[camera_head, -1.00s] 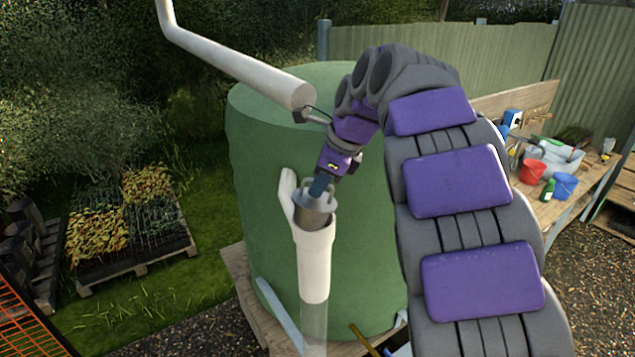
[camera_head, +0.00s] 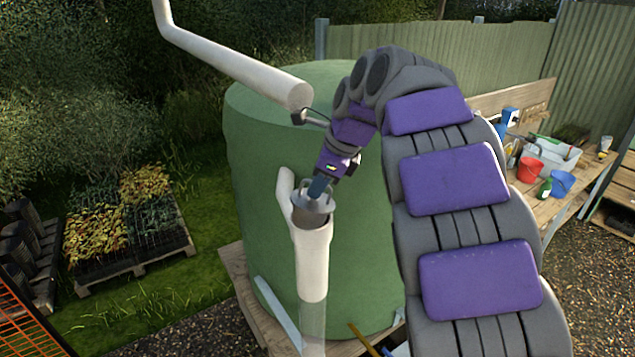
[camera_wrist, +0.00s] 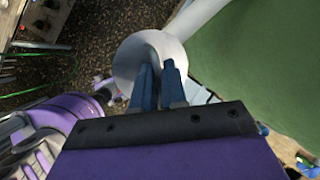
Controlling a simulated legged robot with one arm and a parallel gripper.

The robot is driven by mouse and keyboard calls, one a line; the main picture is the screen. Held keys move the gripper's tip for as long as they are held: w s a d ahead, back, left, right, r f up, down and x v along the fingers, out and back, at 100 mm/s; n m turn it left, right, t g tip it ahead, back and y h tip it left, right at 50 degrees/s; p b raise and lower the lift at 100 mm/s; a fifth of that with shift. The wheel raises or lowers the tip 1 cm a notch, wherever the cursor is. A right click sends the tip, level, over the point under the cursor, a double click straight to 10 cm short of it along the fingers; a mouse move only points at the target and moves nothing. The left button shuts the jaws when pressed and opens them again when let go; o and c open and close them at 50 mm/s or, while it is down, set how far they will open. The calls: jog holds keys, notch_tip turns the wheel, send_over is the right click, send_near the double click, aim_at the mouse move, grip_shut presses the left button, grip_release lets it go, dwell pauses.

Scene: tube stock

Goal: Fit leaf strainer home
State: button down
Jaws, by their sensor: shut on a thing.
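The leaf strainer (camera_head: 312,203) is a grey metal cup with a rim. My gripper (camera_head: 319,187) is shut on it, with its blue fingers at the strainer's top. The strainer stands in the upper mouth of a white branched pipe (camera_head: 313,262); its lower part is hidden inside, and its upper part shows above the pipe's edge. I cannot tell whether it is fully seated. In the wrist view, the blue fingers of my gripper (camera_wrist: 160,82) reach over a pale round opening (camera_wrist: 126,62); which part of it is strainer or pipe is unclear.
A large green tank (camera_head: 365,235) stands close behind the pipe. A white downpipe (camera_head: 235,62) ends above and behind the strainer. A bench (camera_head: 535,199) with red and blue buckets is at the right. A pallet of plants (camera_head: 130,262) lies on grass at the left.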

aim_at(320, 198)
jog(key=shift+w+d, duration=0.25)
jog(key=shift+w, duration=0.05)
dwell(0.9)
jog(key=shift+s+f, duration=0.1)
jog(key=shift+f, duration=1.45)
dwell(0.3)
jog(key=shift+d, duration=0.15)
dwell(1.2)
